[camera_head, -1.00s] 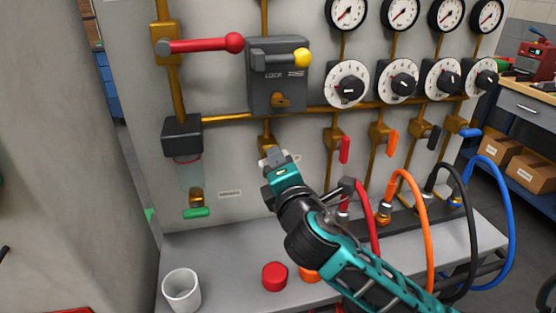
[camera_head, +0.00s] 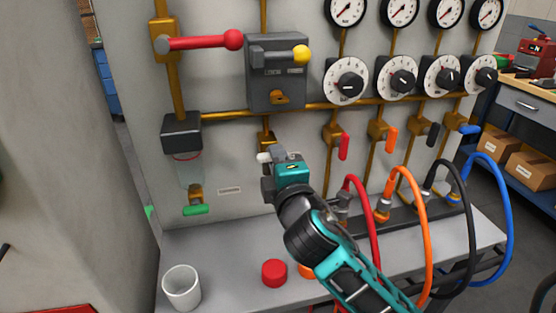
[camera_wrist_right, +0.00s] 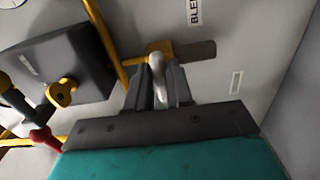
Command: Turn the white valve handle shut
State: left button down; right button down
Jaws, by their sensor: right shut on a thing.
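The white valve handle (camera_head: 263,157) is low on the grey panel, on a brass valve (camera_head: 267,137) under the grey lock box. Its pale end shows just left of my right gripper (camera_head: 273,158), which hides the rest. In the right wrist view the white handle (camera_wrist_right: 158,68) lies between the two dark fingers of my right gripper (camera_wrist_right: 160,82), which are shut on it. The handle's exact angle is hard to tell in the head view. My left gripper is not in view.
A lock box (camera_head: 277,75) with a yellow-knobbed lever is above. A red lever (camera_head: 200,43) and a green handle (camera_head: 196,210) are at left. Coloured hoses (camera_head: 414,190) rise close right of my arm. A white cup (camera_head: 181,287) and red cap (camera_head: 274,273) are on the bench.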

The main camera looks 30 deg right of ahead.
jog(key=shift+f, duration=0.1)
jog(key=c, duration=1.1)
grip_release()
jog(key=shift+s, duration=0.1)
jog(key=v, duration=1.2)
jog(key=shift+s, duration=0.4)
jog(key=shift+a, duration=0.1)
